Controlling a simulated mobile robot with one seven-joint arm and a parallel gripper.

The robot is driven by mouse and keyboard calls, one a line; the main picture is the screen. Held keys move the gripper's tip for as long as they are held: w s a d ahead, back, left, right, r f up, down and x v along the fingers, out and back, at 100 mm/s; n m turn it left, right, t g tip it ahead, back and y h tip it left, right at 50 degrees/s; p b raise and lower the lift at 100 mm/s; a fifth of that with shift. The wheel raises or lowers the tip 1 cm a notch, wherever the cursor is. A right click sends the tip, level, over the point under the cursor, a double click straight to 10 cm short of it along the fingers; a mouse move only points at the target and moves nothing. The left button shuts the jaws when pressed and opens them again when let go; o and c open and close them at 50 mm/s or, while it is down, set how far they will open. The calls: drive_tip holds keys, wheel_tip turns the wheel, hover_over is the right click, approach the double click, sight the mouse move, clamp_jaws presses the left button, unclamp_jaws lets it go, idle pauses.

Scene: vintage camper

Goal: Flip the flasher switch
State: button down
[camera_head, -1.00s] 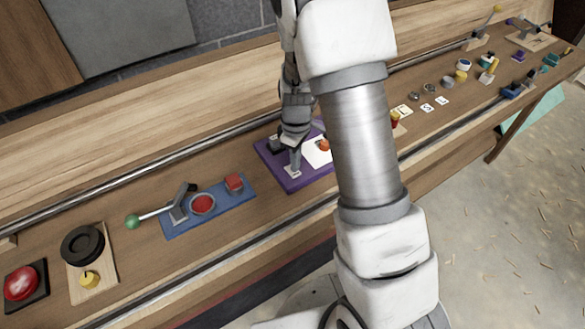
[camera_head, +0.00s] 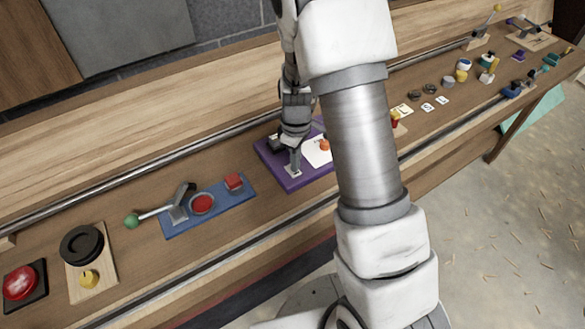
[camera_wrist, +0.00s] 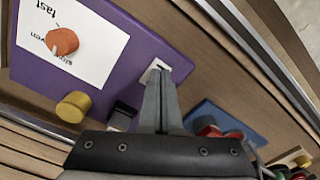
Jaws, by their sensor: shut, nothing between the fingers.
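A purple board (camera_head: 291,184) lies on the wooden counter. It bears a white card (camera_wrist: 100,60) with an orange knob (camera_wrist: 62,41), which also shows in the head view (camera_head: 324,145). A small white switch plate (camera_wrist: 152,66) sits near the board's edge and also shows in the head view (camera_head: 289,174). My gripper (camera_wrist: 160,75) is shut and points down, its fingertips right at this plate. The fingers cover most of it, so I cannot tell the lever's position or whether they touch it. A yellow knob (camera_wrist: 73,107) and a black part (camera_wrist: 122,116) are also on the board.
A blue board (camera_head: 210,222) with red buttons and a green-tipped lever (camera_head: 132,221) lies left of the purple one. A metal rail (camera_head: 180,152) runs along the counter's back. Several small devices stand at the far right. My arm hides part of the counter.

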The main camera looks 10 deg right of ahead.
drive_tip(key=shift+f+b, duration=0.6)
drive_tip(key=shift+f, duration=0.15)
drive_tip(key=shift+r, duration=0.1)
drive_tip(key=shift+r+p, duration=2.2)
drive_tip(key=shift+r, duration=1.25)
drive_tip(key=shift+r, duration=0.1)
drive_tip(key=s+r+m+t, duration=0.2)
drive_tip(key=s+r+m, duration=0.2)
drive_tip(key=s+r, duration=0.6)
drive_tip(key=s+r+m+t, duration=0.3)
drive_tip(key=s+r+m, duration=0.2)
drive_tip(key=s+r, duration=0.5)
wheel_tip(320, 180, up, 5)
drive_tip(key=shift+s+f+m+t, duration=0.15)
drive_tip(key=shift+s+m+t, duration=0.1)
drive_tip(key=shift+m+t, duration=0.05)
